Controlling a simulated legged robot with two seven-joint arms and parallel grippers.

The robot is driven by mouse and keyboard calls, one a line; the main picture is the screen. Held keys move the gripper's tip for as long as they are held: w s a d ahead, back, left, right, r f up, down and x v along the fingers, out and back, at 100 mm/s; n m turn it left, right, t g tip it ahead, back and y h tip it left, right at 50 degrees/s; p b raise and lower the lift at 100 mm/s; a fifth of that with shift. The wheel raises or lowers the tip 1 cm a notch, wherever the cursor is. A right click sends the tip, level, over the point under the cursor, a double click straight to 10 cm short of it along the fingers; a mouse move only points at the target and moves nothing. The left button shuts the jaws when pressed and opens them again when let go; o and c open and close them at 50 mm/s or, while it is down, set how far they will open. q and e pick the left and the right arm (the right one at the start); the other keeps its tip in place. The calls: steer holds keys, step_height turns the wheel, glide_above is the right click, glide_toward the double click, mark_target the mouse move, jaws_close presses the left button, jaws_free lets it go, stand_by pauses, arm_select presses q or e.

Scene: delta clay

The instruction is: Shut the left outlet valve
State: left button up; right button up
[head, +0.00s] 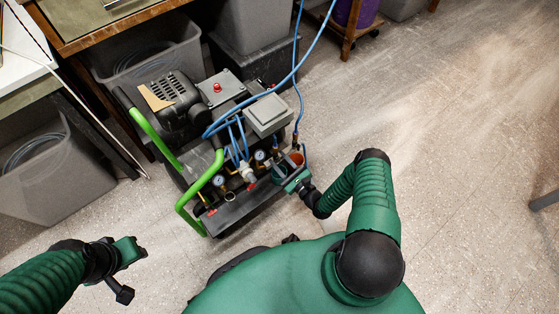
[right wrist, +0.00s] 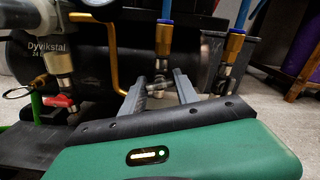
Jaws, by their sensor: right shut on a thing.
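The compressor (head: 240,150) stands on the floor in the head view, with gauges, red handles and blue hoses at its front. In the right wrist view, two brass outlets with blue hoses stand side by side. The left outlet valve (right wrist: 160,78) sits under the left hose, between the fingertips of my right gripper (right wrist: 160,84). That gripper (head: 291,175) is shut on the valve at the machine's front right corner; the fingers partly hide the valve, and its handle position cannot be told. My left gripper (head: 131,252) is away from the compressor, over the floor; its jaws are unclear.
A red-handled valve (right wrist: 58,101) and a brass pipe (right wrist: 118,60) are left of the right gripper. The green handle (head: 198,190) rises at the compressor's left. Grey bins (head: 60,180) and a workbench (head: 105,30) stand at the left and back.

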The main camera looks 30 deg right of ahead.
steer(key=shift+m, duration=1)
jaws_close()
steer(key=shift+m, duration=1)
steer(key=o, duration=1.3)
jaws_free()
steer(key=shift+c, duration=0.2)
